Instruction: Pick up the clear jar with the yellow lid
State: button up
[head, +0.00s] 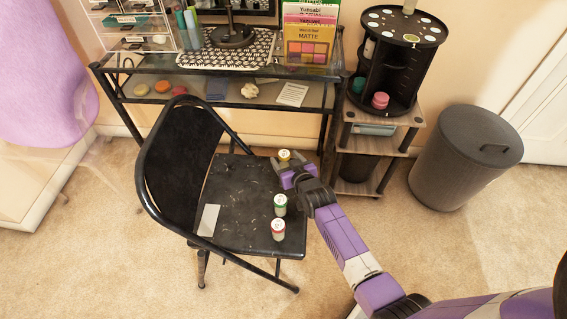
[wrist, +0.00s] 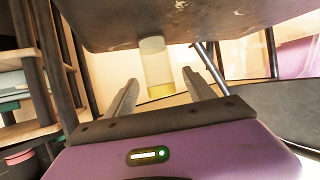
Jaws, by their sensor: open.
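The clear jar with the yellow lid (head: 284,155) stands at the far right corner of the black chair seat (head: 235,190). My gripper (head: 284,166) is at that corner, right by the jar, and hides its lower part in the head view. In the wrist view, which appears upside down, the jar (wrist: 157,65) shows with its yellow lid lowest in the picture. My gripper (wrist: 160,78) is open there, with one finger on each side of the jar in the picture. I cannot tell whether either finger touches it.
A green-lidded jar (head: 280,204) and a red-lidded jar (head: 278,229) stand nearer on the seat. A white card (head: 208,220) lies at the seat's left. A small wooden shelf (head: 385,140) stands right of the chair, and a glass desk (head: 215,90) stands behind it.

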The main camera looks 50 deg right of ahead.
jog(key=shift+x, duration=0.95)
grip_shut()
jog(key=shift+r, duration=0.1)
